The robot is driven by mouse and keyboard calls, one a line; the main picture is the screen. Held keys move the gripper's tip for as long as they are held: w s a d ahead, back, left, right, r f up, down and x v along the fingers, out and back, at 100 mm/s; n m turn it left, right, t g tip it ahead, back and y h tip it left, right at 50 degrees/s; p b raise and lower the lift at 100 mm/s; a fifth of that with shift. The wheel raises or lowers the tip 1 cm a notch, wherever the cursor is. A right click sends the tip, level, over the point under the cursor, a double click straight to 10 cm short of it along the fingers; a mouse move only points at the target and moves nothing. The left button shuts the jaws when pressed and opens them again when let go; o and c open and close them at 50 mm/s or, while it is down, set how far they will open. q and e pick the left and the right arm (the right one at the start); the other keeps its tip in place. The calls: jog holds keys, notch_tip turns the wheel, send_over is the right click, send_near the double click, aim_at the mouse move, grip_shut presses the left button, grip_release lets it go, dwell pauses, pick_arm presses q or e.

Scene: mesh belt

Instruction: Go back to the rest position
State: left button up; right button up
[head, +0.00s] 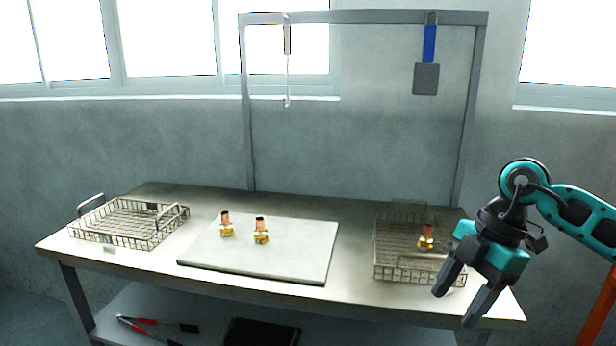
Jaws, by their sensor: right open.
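My right gripper (456,305) is open and empty, in front of the table's right end, with its fingers pointing down and to the left. It partly covers the right edge of the right wire basket (390,272). One small brass and copper fitting (426,238) is in that basket. Two similar fittings, a left one (226,226) and a right one (261,232), stand on the pale board (290,262) in the middle of the table. My left gripper is not in view.
A wire basket (128,240) with raised handles sits at the table's left end and looks empty. A metal frame (247,120) rises at the back, with a hook tool (287,60) and a blue-handled spatula (427,75) hanging. Red-handled tools (145,322) and a dark tray (262,333) lie on the lower shelf.

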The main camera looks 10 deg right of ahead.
jog(key=s+a+f+t+y, duration=0.15)
jog(key=a+t+y, duration=0.45)
jog(key=a+y, duration=1.3)
jog(key=d+f+m+t+h, duration=0.4)
jog(key=f+m+t+h, duration=0.75)
jog(key=m+h, duration=0.3)
jog(key=s+d+f+m+g+h, duration=0.2)
jog(key=s+f+g+h, duration=0.1)
jog(key=s+f, duration=0.3)
jog(key=s+d+f+m+g+h, duration=0.1)
jog(key=s+d+f+g+h, duration=0.2)
jog(key=s+f, duration=0.3)
notch_tip(320, 180, down, 4)
jog(key=shift+r+m, duration=0.2)
jog(key=shift+m, duration=0.15)
jog(key=shift+s+d, duration=0.1)
